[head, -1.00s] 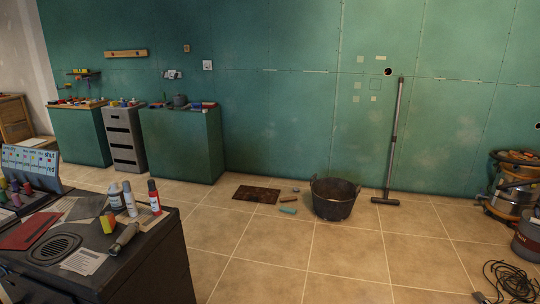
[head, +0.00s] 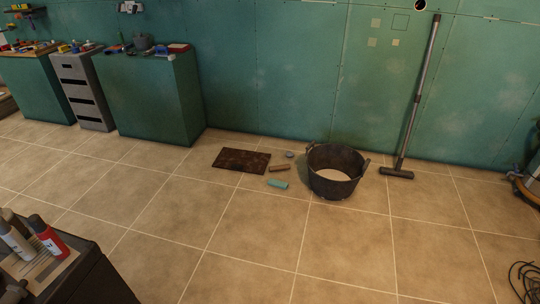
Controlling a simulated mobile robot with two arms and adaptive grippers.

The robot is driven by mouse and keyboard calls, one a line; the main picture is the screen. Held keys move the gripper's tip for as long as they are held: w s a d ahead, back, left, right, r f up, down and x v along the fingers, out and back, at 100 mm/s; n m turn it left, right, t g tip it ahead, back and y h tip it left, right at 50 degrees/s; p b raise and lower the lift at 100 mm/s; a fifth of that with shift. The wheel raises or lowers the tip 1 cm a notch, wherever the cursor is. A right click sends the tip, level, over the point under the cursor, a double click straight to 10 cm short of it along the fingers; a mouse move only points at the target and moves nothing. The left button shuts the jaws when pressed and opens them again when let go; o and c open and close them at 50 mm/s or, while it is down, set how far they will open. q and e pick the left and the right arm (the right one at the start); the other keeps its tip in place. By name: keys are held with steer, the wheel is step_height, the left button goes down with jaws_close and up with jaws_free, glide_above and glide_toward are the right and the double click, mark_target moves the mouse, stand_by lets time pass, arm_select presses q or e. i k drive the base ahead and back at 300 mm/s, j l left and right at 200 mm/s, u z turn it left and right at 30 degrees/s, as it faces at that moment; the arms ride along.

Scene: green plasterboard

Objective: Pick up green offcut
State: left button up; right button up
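The green offcut (head: 278,184) is a small teal-green piece lying flat on the tiled floor in the head view. It lies to the left of the black bucket (head: 334,184) and just in front of a small brown piece (head: 279,168). Nothing covers it. Neither of my grippers shows in this view.
A dark brown mat (head: 241,160) lies left of the offcut, and a small grey round thing (head: 289,154) lies behind it. A squeegee-like tool (head: 415,110) leans on the green wall. A dark bench (head: 75,270) stands at the front left. The floor in front is clear.

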mark_target(278, 183)
steer(key=i+l, duration=0.15)
steer(key=i, duration=0.35)
steer(key=i+l, duration=0.15)
steer(key=i, duration=0.3)
steer(key=i+j+z, duration=0.15)
steer(key=i, duration=0.25)
steer(key=i+j+z, duration=0.15)
steer(key=i, duration=0.2)
steer(key=i+j+z, duration=0.15)
steer(key=i, duration=0.25)
